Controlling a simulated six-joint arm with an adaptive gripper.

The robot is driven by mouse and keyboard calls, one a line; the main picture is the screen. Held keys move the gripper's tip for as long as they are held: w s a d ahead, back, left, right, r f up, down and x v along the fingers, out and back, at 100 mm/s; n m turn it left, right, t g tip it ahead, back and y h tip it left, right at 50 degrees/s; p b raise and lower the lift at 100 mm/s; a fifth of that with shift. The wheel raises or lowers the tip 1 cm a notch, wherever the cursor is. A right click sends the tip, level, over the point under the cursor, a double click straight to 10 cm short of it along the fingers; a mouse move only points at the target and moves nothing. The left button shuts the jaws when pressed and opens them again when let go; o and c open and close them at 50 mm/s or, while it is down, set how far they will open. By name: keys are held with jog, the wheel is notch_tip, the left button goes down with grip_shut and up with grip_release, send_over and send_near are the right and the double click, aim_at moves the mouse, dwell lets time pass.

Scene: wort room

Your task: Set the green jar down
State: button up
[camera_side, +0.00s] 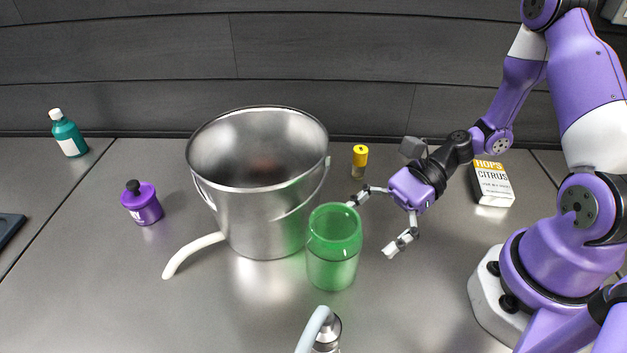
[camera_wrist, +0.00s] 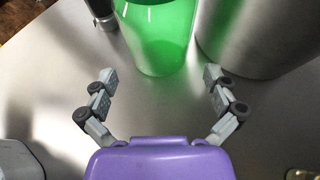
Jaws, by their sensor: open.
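The green jar (camera_side: 333,250) is translucent and stands upright on the steel table, just right of the metal bucket's front. My gripper (camera_side: 372,222) is to the right of the jar, with its fingers spread wide and nothing between them. In the wrist view the jar (camera_wrist: 158,38) is at the top centre, beyond the tips of my open gripper (camera_wrist: 158,78). A strip of bare table shows between the fingers and the jar's base. The jar's top is cut off in the wrist view.
A steel bucket (camera_side: 262,190) with a white spout (camera_side: 190,253) stands close left of the jar. A yellow-capped vial (camera_side: 360,160) is behind my gripper, a hops box (camera_side: 491,184) to the right. A grey-handled metal item (camera_side: 325,335) is in front. A purple pot (camera_side: 142,205) and teal bottle (camera_side: 68,135) are left.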

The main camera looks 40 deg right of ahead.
aim_at(311, 276)
jog(key=x, duration=0.7)
jog(key=shift+a+f, duration=0.15)
jog(key=shift+a, duration=0.25)
jog(key=c, duration=1.1)
